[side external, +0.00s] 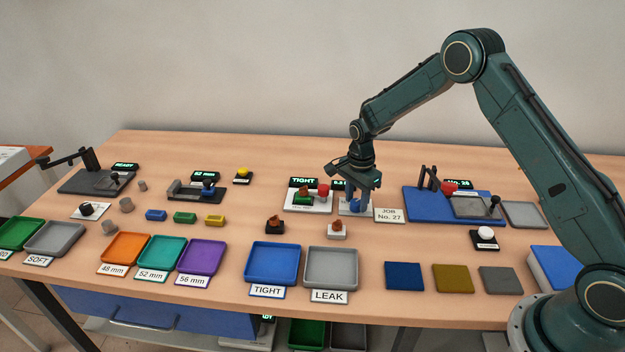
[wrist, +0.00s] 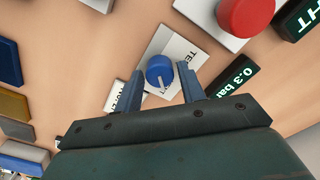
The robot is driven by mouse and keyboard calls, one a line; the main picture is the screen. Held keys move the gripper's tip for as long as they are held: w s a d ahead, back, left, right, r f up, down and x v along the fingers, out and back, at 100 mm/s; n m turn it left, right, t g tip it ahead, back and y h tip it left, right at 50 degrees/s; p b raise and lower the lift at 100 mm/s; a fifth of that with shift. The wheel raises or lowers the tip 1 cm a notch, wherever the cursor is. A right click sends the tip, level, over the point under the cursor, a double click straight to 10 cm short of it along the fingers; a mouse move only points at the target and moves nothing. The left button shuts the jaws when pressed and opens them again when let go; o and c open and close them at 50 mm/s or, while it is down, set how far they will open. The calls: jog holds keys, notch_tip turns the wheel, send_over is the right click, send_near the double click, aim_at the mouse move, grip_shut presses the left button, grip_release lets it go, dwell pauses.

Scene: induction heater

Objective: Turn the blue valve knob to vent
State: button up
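The blue valve knob (wrist: 159,70) is round with a pale pointer line and sits on a white plate (wrist: 186,50) with dark, partly hidden lettering. In the wrist view the line points towards the bottom of the picture. My gripper (wrist: 160,74) is open, with one finger on each side of the knob and a gap showing on both sides. In the side external view my gripper (side external: 357,198) points down over the knob (side external: 354,207). The fingertips' exact height against the knob is hard to tell.
A display reading 0.3 bar (wrist: 233,78) stands close beside the plate. A red knob (wrist: 246,14) on a white base is nearby. A JOB No. 27 card (side external: 389,215) stands right of the valve. Blue TIGHT (side external: 248,280) and grey LEAK (side external: 352,284) trays lie in front.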

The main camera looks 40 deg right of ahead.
aim_at(356, 201)
jog(key=shift+o, duration=0.9)
notch_tip(356, 201, up, 14)
dwell(0.5)
